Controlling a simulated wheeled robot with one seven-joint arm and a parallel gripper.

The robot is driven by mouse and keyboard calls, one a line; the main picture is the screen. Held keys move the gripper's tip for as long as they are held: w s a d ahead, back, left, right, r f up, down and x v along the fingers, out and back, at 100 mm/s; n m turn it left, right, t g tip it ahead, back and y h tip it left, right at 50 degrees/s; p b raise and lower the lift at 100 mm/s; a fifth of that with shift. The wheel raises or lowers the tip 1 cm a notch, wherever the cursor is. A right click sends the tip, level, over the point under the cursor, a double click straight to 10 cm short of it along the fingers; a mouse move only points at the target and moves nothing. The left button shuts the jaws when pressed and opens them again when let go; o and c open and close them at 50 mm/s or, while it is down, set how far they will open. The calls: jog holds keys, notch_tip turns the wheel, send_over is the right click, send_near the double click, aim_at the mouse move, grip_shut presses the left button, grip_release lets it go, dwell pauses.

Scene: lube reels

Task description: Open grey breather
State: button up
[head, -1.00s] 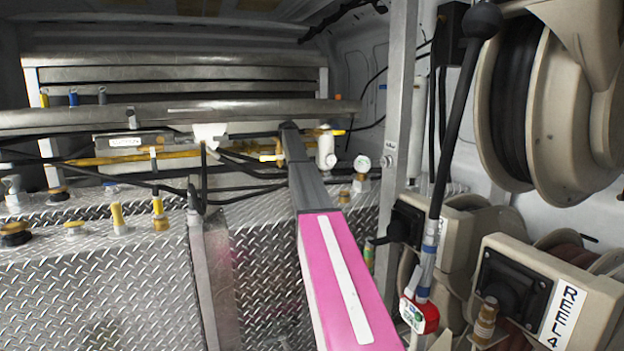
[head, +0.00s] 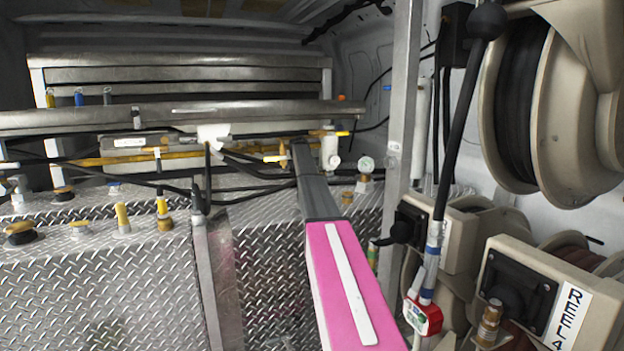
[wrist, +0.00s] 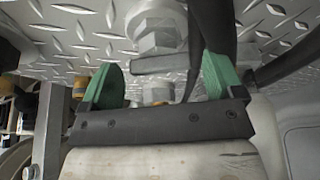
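In the head view, a small grey upright piece (head: 107,96) stands beside a blue one and a yellow one on the back ledge at upper left. It may be the grey breather, but I cannot tell for sure. My gripper (wrist: 162,80) shows in the wrist view with its two green finger pads wide apart and nothing clamped. A grey metal fitting with a hex nut (wrist: 160,35) and a dark flat bar (wrist: 158,63) show beyond and between the pads; contact is unclear.
Black hoses (wrist: 212,28) pass close to the right finger. A diamond-plate tank top (head: 250,212) carries several yellow-capped fittings. A metal post (head: 403,100), a black lever (head: 455,130) and hose reels (head: 545,110) stand on the right.

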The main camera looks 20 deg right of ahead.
jog(key=c, duration=0.7)
jog(key=shift+n+t, duration=0.6)
jog(key=shift+n, duration=0.9)
jog(key=shift+c, duration=0.2)
jog(key=o, duration=0.9)
jog(key=v, duration=1)
jog(key=shift+s+a+r, duration=0.1)
jog(key=shift+a+r, duration=0.1)
jog(key=shift+r, duration=0.15)
